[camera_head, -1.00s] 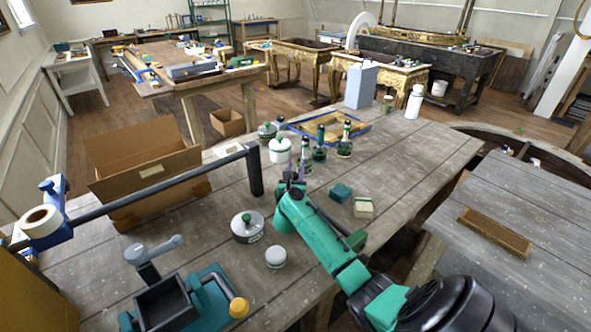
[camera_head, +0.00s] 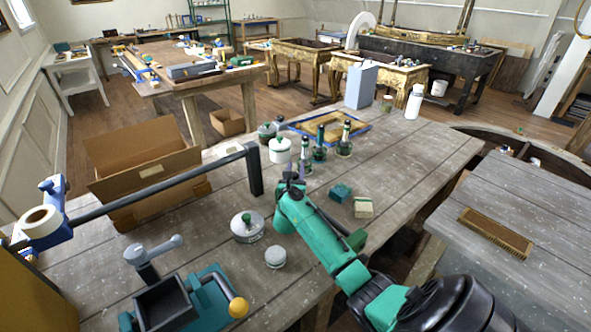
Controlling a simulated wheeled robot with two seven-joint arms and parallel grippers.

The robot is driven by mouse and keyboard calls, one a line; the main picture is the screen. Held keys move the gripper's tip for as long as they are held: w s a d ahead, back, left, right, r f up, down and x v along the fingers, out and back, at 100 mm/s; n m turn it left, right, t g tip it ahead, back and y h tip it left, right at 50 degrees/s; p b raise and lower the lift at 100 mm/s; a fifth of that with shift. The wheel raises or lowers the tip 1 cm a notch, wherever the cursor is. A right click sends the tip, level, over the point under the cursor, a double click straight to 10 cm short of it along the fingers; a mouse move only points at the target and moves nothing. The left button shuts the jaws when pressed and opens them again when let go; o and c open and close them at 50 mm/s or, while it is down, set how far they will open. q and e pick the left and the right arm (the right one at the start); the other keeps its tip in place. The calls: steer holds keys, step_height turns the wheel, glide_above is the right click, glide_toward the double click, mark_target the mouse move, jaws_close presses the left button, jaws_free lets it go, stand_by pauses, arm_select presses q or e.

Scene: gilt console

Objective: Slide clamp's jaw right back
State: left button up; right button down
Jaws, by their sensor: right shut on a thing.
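What looks like the clamp has a long dark bar (camera_head: 150,193) running from a blue fitting (camera_head: 48,228) at the left to an upright dark end piece (camera_head: 254,170) near the picture's middle. I cannot tell for sure which part is its sliding jaw. My right gripper (camera_head: 290,178) comes in from the lower right. Its narrow fingers are just right of the dark end piece in the picture, with a gap between them. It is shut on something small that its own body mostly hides. My left gripper is not in view.
Behind the bar stands an open cardboard box (camera_head: 143,170). Lidded pots, such as a white one (camera_head: 280,151), and dark green bottles (camera_head: 344,146) stand beyond my gripper. A teal vise (camera_head: 205,300) is at the front. The table's right part (camera_head: 420,150) is clear.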

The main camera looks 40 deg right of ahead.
steer(key=shift+f, duration=0.1)
stand_by(0.4)
steer(key=shift+w+b, duration=0.6)
steer(key=shift+w, duration=0.15)
steer(key=c, duration=0.5)
jaws_free()
steer(key=shift+c, duration=0.2)
steer(key=shift+w, duration=0.15)
steer(key=shift+a, duration=0.1)
steer(key=b+v, duration=0.1)
steer(key=v, duration=1.3)
steer(key=shift+s+a+b, duration=0.15)
steer(key=shift+s+b, duration=0.1)
steer(key=shift+b, duration=0.1)
steer(key=shift+r, duration=0.25)
